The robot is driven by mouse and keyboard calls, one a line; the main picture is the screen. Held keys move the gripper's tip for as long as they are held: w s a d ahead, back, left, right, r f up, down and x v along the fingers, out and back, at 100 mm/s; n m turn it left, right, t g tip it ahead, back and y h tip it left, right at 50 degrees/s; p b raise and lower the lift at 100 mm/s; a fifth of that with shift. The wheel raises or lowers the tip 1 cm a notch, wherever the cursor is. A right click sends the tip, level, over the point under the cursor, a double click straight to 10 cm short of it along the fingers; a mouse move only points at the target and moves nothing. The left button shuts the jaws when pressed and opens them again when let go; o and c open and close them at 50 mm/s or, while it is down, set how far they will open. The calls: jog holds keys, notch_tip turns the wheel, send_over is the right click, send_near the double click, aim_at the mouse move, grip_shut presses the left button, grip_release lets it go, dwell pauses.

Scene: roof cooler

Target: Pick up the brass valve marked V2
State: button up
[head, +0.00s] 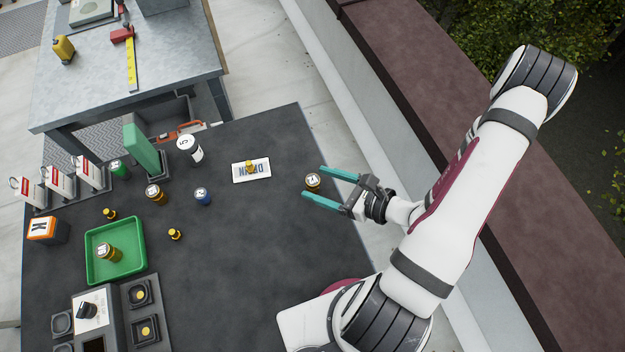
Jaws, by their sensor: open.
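Several small brass fittings that look like valves are in the head view: one at the left (110,213), one right of the green tray (175,234), and one on the white card (263,176). No V2 mark is legible on any of them. A brass-coloured canister with a pale marked top (312,184) stands at the table's right side; its mark is too small to read for sure. My gripper (312,181) has its two teal fingers spread, one on each side of this canister in the picture. Their height over the table and any contact cannot be told.
A green tray (133,225) holds another brass-coloured canister (108,252). A device with dials (92,312) is at front left. The dark table (235,260) is clear at centre front.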

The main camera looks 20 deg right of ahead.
aim_at(307, 177)
jog(key=x, duration=0.5)
jog(key=shift+w+a+f, duration=0.1)
jog(key=shift+w+a, duration=0.05)
jog(key=shift+w, duration=0.2)
grip_shut()
